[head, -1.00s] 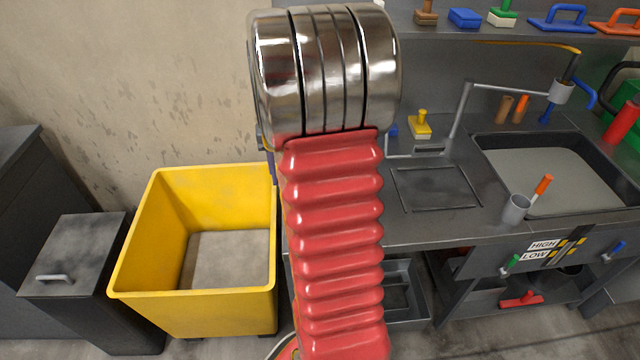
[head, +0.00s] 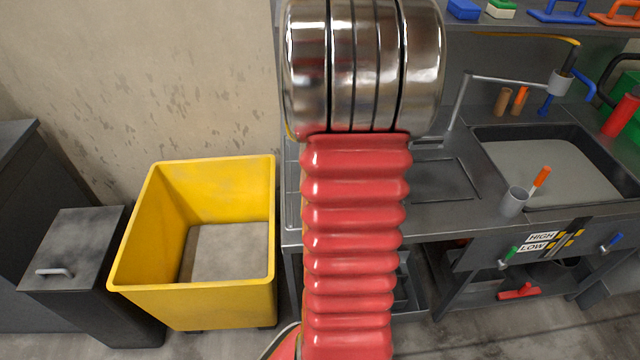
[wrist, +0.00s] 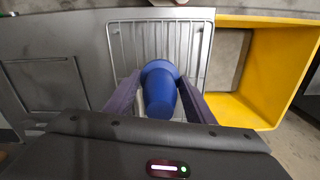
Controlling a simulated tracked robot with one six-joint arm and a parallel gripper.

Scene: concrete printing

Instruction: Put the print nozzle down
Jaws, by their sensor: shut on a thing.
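The print nozzle (wrist: 160,92) is a blue, tapered, cup-like piece in the wrist view. My gripper (wrist: 160,80) is shut on it, with one purple finger on each side. The nozzle is over a wire rack (wrist: 127,42) at the end of the grey bench, beside the yellow bin. I cannot tell whether the nozzle touches the rack. In the head view my red and chrome arm hides the nozzle and gripper.
The yellow bin (head: 193,307) stands left of the bench (head: 450,225). A recessed square plate (head: 442,180) lies in the bench top. A grey cup (head: 514,201) stands by the filled basin (head: 550,170). A dark lidded bin (head: 75,245) stands far left.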

